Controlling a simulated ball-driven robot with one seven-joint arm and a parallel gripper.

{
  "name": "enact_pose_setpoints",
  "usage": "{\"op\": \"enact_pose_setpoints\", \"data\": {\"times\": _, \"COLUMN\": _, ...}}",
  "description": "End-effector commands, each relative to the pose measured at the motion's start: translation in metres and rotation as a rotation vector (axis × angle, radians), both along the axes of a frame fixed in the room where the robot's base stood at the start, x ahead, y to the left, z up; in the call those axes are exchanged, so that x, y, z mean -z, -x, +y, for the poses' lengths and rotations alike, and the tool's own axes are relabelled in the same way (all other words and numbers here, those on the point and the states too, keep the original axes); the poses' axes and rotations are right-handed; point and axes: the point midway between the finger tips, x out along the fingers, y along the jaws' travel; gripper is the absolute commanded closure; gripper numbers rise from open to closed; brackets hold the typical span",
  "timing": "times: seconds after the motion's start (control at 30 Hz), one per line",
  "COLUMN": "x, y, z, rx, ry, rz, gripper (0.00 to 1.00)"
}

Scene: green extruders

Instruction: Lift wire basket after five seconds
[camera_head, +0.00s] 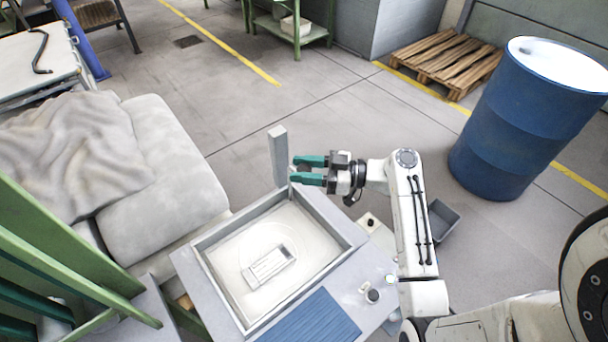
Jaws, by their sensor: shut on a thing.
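A shallow pale tray (343,240) with a raised grey rim stands on a grey bench. A small whitish, box-like piece (270,265) with a dark slot lies inside the tray; it may be the wire basket, but its mesh is too small to tell. A grey upright post (278,155) rises at the tray's back edge. My gripper (297,172), with teal fingers, is above that back edge, its tips close to the post's right side. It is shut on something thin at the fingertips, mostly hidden. I cannot tell whether this joins the whitish piece.
A blue ribbed mat (312,318) lies in front of the tray, with small items (372,295) on its right. A padded seat with a cloth (70,145) and green slats (75,258) are at left. A blue drum (520,125) and wooden pallet (447,60) stand right.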

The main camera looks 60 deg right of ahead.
Motion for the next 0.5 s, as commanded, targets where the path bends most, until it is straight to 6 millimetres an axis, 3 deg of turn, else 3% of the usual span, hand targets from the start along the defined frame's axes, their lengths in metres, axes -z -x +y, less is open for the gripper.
{"op": "enact_pose_setpoints", "data": {"times": 0.03, "x": -0.021, "y": -0.001, "z": 0.000, "rx": -0.002, "ry": 0.010, "rz": -0.009, "gripper": 1.00}}
{"op": "enact_pose_setpoints", "data": {"times": 0.2, "x": -0.060, "y": -0.001, "z": 0.000, "rx": -0.001, "ry": 0.009, "rz": -0.009, "gripper": 1.00}}
{"op": "enact_pose_setpoints", "data": {"times": 0.33, "x": -0.074, "y": -0.001, "z": 0.000, "rx": 0.000, "ry": 0.007, "rz": -0.008, "gripper": 1.00}}
{"op": "enact_pose_setpoints", "data": {"times": 0.5, "x": -0.077, "y": -0.001, "z": 0.000, "rx": 0.000, "ry": 0.005, "rz": -0.010, "gripper": 1.00}}
